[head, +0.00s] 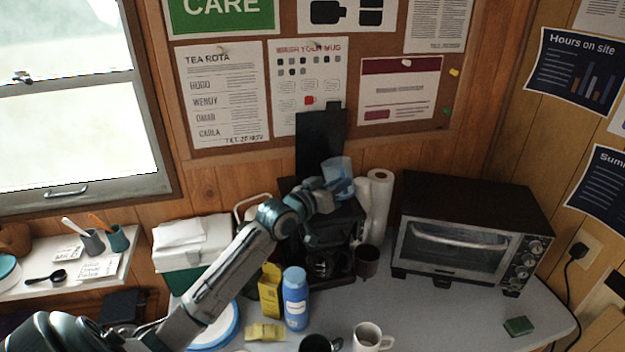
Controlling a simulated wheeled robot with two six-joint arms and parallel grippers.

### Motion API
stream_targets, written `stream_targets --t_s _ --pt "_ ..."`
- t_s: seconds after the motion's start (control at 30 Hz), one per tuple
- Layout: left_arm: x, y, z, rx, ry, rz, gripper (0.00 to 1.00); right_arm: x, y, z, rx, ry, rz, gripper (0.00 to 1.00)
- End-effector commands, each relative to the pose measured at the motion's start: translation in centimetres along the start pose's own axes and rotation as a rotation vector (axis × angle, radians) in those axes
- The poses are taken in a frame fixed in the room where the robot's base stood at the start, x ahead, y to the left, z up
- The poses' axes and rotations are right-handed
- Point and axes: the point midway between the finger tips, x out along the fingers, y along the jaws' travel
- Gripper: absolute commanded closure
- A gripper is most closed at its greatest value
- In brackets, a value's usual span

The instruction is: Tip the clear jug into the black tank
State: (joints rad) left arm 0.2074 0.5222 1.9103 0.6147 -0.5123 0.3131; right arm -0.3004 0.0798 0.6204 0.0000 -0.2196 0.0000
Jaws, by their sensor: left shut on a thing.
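The clear jug (336,168), pale blue and see-through, is up at the top of the black coffee machine (318,262). My left gripper (335,187) is shut on the jug, and its wrist covers part of the machine. The jug looks tilted, but how far is hard to tell. A black lid (320,138) stands upright behind the jug. The opening of the black tank is hidden behind my arm and the jug. I cannot tell whether anything is flowing out. My right gripper is not in view.
A toaster oven (462,238) stands to the right, with paper rolls (380,205) and a dark mug (367,260) between. A blue bottle (296,298), yellow box (270,290) and white mug (370,337) stand in front. The right front of the table is mostly clear, except for a green sponge (519,326).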

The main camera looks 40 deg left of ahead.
Motion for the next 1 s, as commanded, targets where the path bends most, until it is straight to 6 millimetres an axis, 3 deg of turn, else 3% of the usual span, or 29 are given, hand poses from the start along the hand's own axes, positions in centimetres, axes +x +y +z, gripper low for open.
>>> stream_targets --t_s 0.23,0.5,1.0 --pt "0.0 -0.9 -2.8 -0.157 -0.009 0.000 1.00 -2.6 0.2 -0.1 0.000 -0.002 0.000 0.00" --pt "0.2 -2.9 -3.0 -0.308 -0.019 -0.001 1.00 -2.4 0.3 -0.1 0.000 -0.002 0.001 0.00" --pt "0.2 -3.2 -4.3 -0.425 -0.026 0.001 1.00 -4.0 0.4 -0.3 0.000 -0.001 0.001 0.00"
